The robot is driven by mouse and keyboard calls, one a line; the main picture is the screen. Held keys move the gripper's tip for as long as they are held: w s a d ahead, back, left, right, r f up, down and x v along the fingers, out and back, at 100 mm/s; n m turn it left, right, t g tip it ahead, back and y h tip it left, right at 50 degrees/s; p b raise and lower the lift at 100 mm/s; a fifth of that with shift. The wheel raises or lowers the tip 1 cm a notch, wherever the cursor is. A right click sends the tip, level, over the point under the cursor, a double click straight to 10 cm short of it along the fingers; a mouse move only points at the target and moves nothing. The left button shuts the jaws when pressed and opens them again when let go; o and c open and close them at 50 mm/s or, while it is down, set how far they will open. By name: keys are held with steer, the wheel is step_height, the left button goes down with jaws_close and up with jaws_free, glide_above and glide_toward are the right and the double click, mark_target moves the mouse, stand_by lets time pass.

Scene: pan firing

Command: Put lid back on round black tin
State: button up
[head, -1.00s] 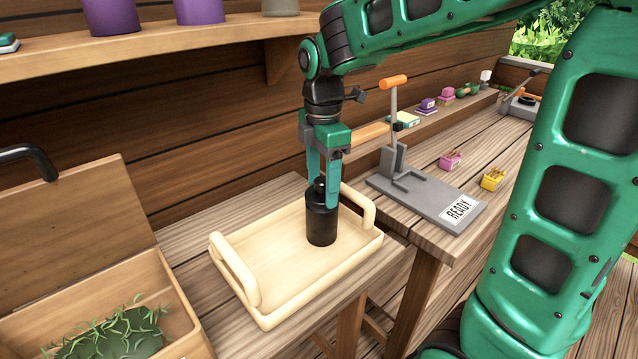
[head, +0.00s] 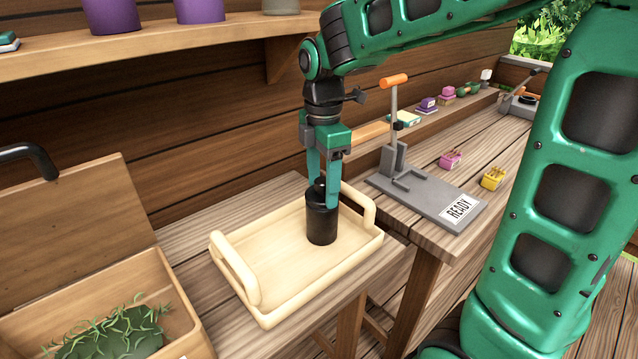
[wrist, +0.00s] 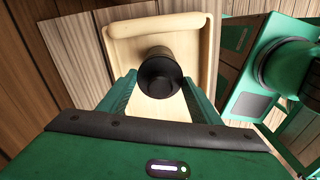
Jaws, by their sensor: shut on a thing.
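The round black tin (head: 321,226) stands upright in the pale wooden tray (head: 275,277), toward its back right part. Its black lid (head: 319,195), with a small knob, is at the top of the tin. I cannot tell whether it is fully seated. My gripper (head: 323,190) points straight down over the tin and is shut on the lid, with green fingers on either side of its top. In the wrist view the dark lid (wrist: 160,76) lies between the two fingertips and hides most of the tin.
The tray has two raised handles (head: 236,268) and sits on a slatted table. An open wooden box (head: 177,300) with greenery is at the left. A grey press (head: 425,200) marked READY stands on the bench at the right. A shelf (head: 150,40) with purple pots runs above.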

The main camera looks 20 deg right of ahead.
stand_by(0.3)
steer(key=o, duration=1.6)
steer(key=shift+r, duration=3.5)
jaws_close()
steer(key=shift+f, duration=1.95)
